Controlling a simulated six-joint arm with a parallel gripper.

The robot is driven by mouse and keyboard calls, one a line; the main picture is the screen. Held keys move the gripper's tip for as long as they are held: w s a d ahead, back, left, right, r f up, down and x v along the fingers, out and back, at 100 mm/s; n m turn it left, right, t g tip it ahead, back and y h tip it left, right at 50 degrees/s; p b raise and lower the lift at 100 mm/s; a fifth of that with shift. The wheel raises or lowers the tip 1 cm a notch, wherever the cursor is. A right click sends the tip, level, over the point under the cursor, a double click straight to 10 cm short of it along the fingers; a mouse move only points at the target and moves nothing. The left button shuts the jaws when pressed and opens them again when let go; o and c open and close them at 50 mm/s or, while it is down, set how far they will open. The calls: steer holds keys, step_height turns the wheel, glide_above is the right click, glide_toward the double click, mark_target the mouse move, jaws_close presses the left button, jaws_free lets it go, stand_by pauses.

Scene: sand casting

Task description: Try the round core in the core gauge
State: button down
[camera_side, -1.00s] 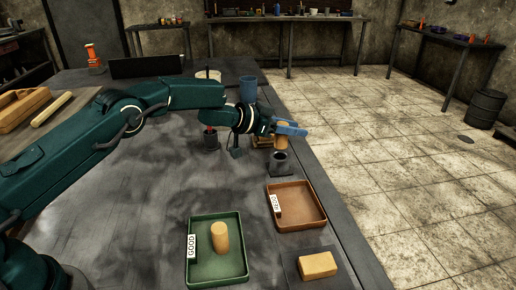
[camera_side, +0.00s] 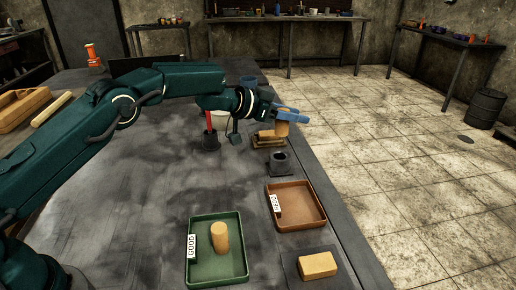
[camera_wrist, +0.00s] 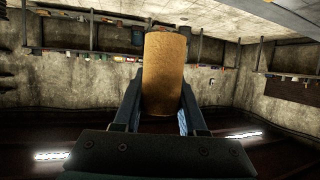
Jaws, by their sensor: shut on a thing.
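My gripper (camera_side: 289,114) is shut on a tan round core (camera_side: 282,127) and holds it upright in the air, behind and above the core gauge. The held core also fills the middle of the wrist view (camera_wrist: 163,75), between the two fingers (camera_wrist: 157,108). The core gauge (camera_side: 279,162) is a dark grey ring on a square base near the table's right edge, and its round opening shows clear of the core. Another tan core (camera_side: 220,237) stands upright in the green tray (camera_side: 205,274), labelled GOOD.
A brown tray (camera_side: 310,221) with a white label is empty, in front of the gauge. A tan block (camera_side: 318,265) lies on a dark plate at the front right. Wooden pieces (camera_side: 266,142) lie behind the gauge. A dark cup (camera_side: 210,143) holds something red-handled.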

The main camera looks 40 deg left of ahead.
steer(key=shift+f, duration=2.85)
steer(key=shift+f, duration=0.55)
steer(key=shift+r, duration=0.15)
steer(key=shift+r, duration=1.45)
step_height(320, 180, up, 4)
